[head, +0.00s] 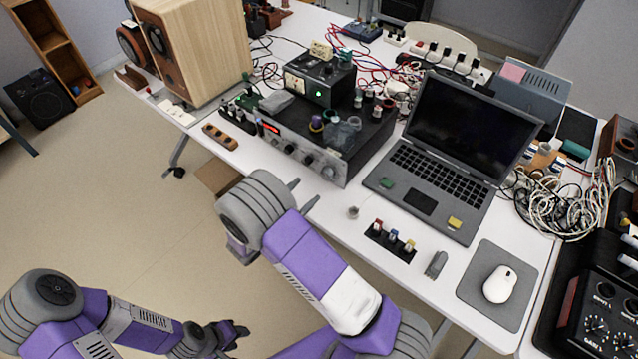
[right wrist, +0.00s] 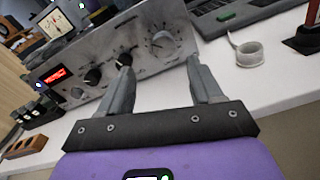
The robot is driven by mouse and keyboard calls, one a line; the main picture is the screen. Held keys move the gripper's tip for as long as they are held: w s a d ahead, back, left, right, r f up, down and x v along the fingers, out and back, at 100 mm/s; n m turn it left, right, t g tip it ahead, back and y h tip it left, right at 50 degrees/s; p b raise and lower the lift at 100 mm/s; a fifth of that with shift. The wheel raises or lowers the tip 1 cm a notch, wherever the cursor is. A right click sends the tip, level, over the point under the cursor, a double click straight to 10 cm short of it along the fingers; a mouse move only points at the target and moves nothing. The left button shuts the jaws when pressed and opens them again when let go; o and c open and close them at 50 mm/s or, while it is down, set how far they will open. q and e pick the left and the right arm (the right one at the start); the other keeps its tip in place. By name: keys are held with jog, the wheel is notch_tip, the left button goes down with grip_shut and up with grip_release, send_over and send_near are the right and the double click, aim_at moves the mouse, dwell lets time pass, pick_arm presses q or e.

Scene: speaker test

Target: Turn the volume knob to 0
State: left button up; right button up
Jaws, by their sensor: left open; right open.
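The grey amplifier (head: 345,150) stands on the white table. Its front panel carries a red display and several knobs. In the right wrist view, two dark knobs (right wrist: 93,76) sit right of the display, and a larger silver knob (right wrist: 162,43) sits further right. I cannot read which is marked volume. My right gripper (head: 302,195) is open and empty, in front of the panel. In its wrist view (right wrist: 160,66), the silver knob shows between and beyond the fingertips, apparently not touched. My left gripper (head: 238,334) is open and empty, low, off the table's front side.
A laptop (head: 420,185) stands right of the amplifier. A small white roll (head: 353,212) and a switch strip (head: 390,240) lie near the table edge. A brown block (head: 220,136) lies left of the panel. Boxes and jars crowd the amplifier's top.

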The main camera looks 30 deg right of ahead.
aim_at(325, 176)
jog(key=shift+s+d+f+n, duration=0.2)
jog(key=shift+d+f+n, duration=0.1)
jog(key=shift+f, duration=0.1)
jog(key=shift+w+d, duration=0.1)
jog(key=shift+d, duration=0.25)
jog(key=b+x, duration=0.1)
jog(key=x, duration=0.5)
jog(key=shift+w+d+r+b, duration=0.15)
jog(key=shift+w+d+b, duration=0.05)
jog(key=shift+d+b, duration=0.1)
